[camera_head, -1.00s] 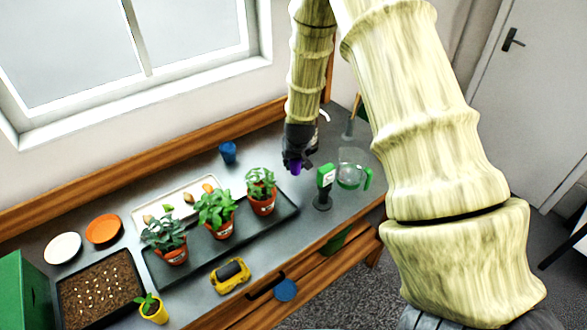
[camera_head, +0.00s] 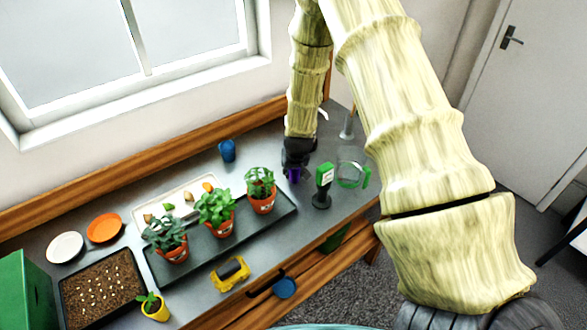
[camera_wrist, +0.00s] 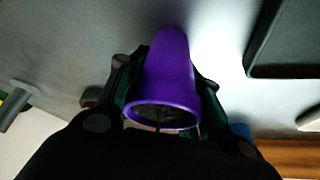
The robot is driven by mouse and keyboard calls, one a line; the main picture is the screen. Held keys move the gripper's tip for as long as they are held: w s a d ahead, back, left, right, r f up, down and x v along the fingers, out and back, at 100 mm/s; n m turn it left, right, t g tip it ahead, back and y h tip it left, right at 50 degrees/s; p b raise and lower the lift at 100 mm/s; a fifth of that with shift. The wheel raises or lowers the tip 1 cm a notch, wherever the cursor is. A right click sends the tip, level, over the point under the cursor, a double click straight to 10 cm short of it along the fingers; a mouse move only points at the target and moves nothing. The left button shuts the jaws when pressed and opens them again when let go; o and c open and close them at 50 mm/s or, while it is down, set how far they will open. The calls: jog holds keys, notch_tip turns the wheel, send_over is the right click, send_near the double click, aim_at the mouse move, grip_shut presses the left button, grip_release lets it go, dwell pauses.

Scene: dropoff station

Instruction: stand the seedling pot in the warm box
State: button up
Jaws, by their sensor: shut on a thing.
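My gripper (camera_head: 295,170) is shut on a purple pot (camera_wrist: 168,75) near the back right of the grey table. The purple pot also shows, small and partly hidden by my gripper, in the head view (camera_head: 294,175). In the wrist view its rim faces the camera and its inside is dark, with thin strands that may be stems. I cannot tell whether its base touches the table. A small yellow pot with a green seedling (camera_head: 154,309) stands at the table's front left. A green box (camera_head: 22,290), which may be the warm box, is cut off at the left edge.
Three potted plants stand on a dark tray (camera_head: 193,273) left of my gripper. A green-and-black device (camera_head: 323,185) and a clear green-handled jug (camera_head: 352,172) stand to its right.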

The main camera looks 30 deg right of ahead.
jog(key=o, duration=1.1)
jog(key=shift+r, duration=0.1)
jog(key=shift+r+p, duration=0.25)
jog(key=shift+p, duration=0.05)
jog(key=shift+b, duration=0.3)
jog(key=b+v, duration=0.3)
jog(key=v, duration=0.6)
jog(key=shift+s+a+r, duration=0.15)
jog(key=shift+v, duration=1.15)
